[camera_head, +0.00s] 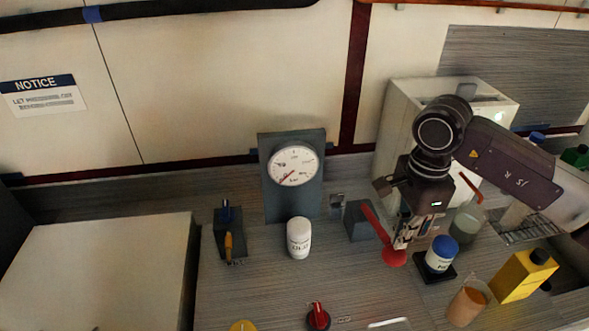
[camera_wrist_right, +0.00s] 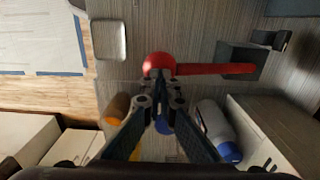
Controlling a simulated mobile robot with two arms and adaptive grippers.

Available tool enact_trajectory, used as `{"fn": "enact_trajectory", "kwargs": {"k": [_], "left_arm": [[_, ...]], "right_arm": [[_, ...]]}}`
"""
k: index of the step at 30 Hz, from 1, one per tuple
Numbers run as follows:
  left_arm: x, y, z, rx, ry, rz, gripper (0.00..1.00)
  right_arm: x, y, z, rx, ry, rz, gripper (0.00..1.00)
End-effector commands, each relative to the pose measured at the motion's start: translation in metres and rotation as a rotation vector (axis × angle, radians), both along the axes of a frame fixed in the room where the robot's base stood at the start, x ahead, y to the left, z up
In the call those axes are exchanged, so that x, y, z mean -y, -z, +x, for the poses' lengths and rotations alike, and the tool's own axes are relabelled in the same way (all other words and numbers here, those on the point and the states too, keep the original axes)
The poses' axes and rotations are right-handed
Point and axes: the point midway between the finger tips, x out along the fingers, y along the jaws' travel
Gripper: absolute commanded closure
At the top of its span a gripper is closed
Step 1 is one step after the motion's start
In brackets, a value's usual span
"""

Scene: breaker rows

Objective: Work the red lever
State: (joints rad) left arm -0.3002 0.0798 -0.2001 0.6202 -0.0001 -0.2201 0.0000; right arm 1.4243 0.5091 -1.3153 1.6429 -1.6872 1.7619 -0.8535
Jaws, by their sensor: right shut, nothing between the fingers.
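The red lever (camera_head: 374,225) has a red arm and a round red knob at its end. It comes out of a dark grey box (camera_head: 359,221) on the bench, with the knob toward the front. In the right wrist view the lever (camera_wrist_right: 215,69) lies across the picture, its knob (camera_wrist_right: 158,64) just beyond my fingertips. My right gripper (camera_head: 402,243) is shut and empty, close beside the knob. It also shows in the right wrist view (camera_wrist_right: 161,96). I cannot tell whether the fingertips touch the knob. My left gripper is not in view.
A white jar with a blue lid (camera_head: 440,254) stands close right of my right gripper. A beaker (camera_head: 467,304) and a yellow container (camera_head: 524,275) stand farther right. A gauge panel (camera_head: 291,205), a white bottle (camera_head: 299,238) and a blue-and-orange switch (camera_head: 229,240) are to the left.

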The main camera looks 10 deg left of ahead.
Motion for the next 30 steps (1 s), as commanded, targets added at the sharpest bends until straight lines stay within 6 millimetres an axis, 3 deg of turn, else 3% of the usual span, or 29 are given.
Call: {"fn": "enact_trajectory", "kwargs": {"k": [30], "left_arm": [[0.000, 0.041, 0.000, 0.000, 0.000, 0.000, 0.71]], "right_arm": [[0.000, 0.046, 0.000, 0.000, 0.000, 0.000, 1.00]]}}
